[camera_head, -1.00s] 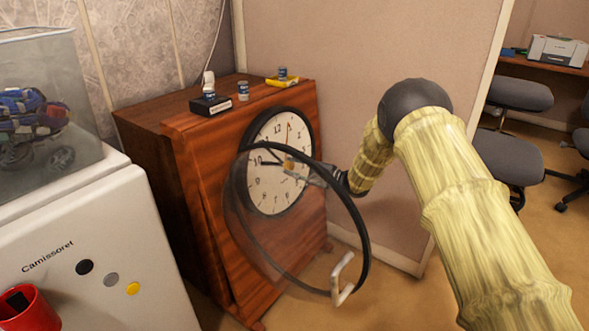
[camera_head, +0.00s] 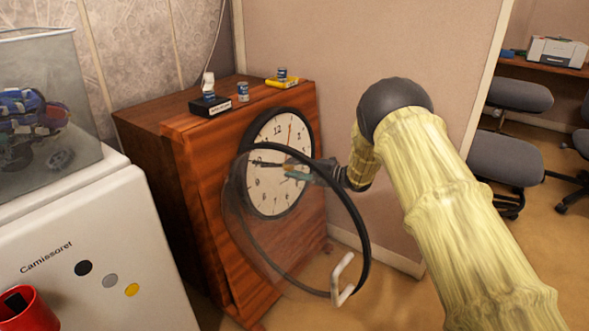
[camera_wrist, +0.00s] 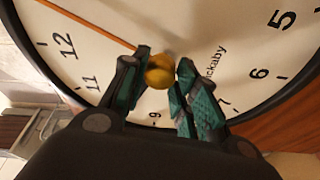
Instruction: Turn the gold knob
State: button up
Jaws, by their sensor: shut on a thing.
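The gold knob (camera_wrist: 159,72) is at the middle of the white clock face (camera_wrist: 200,28) in the wrist view. My gripper (camera_wrist: 165,66) has its teal fingers on either side of the knob and is shut on it. In the head view my gripper (camera_head: 292,171) reaches the middle of the clock face (camera_head: 268,196) from the right, and its fingers hide the knob. An orange hand and dark hands show on the dial.
The clock's round glass cover (camera_head: 364,235) stands swung open, with a white handle (camera_head: 341,280) at its lower edge, below my gripper. The wooden cabinet (camera_head: 185,190) holds the clock. A white cabinet (camera_head: 75,245) stands left. Small items lie on top.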

jog(key=o, duration=1)
jog(key=shift+d, duration=0.1)
jog(key=v, duration=1.2)
